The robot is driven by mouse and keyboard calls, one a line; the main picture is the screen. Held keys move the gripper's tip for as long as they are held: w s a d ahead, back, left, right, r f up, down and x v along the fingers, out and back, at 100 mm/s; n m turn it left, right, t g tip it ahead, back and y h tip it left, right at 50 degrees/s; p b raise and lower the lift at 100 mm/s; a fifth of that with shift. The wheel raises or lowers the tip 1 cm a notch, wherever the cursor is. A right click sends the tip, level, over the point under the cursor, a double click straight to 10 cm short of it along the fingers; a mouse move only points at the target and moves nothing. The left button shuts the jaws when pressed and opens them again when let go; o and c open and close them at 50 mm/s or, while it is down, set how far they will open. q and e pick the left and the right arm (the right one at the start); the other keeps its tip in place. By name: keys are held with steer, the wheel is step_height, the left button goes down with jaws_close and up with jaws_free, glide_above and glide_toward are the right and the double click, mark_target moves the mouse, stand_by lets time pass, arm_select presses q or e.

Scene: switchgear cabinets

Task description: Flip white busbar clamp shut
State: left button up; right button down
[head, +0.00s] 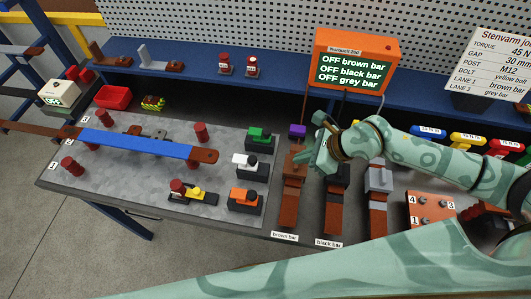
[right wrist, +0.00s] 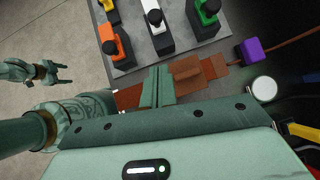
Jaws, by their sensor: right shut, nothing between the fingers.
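The white busbar clamp (head: 243,160) sits on a black base near the right edge of the grey board, between a green clamp (head: 259,136) and an orange clamp (head: 243,197). In the right wrist view the white clamp (right wrist: 151,7) shows at the top, with a dark round knob; I cannot tell how far its lever is turned. My right gripper (head: 311,164) is to the right of the clamp, apart from it, over the brown bar column. Its fingers (right wrist: 158,86) are shut and empty. My left gripper (right wrist: 62,75) shows small in the right wrist view, fingers apart.
A purple block (head: 297,130) stands close behind my right gripper. A blue bar (head: 135,144) lies across the board, with several red posts. An orange-framed display (head: 355,67) stands behind, reading OFF for three bars. A yellow clamp (head: 190,194) is at the board's front.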

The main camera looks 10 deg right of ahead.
mark_target(245, 162)
steer(key=x, duration=0.4)
steer(key=a+r+x, duration=0.1)
steer(key=x, duration=0.3)
steer(key=w+x, duration=0.1)
steer(key=x, duration=0.3)
steer(key=shift+a+r, duration=0.25)
steer(key=shift+a, duration=0.2)
arm_select(q)
steer(key=shift+r, duration=0.2)
steer(key=shift+s, duration=0.1)
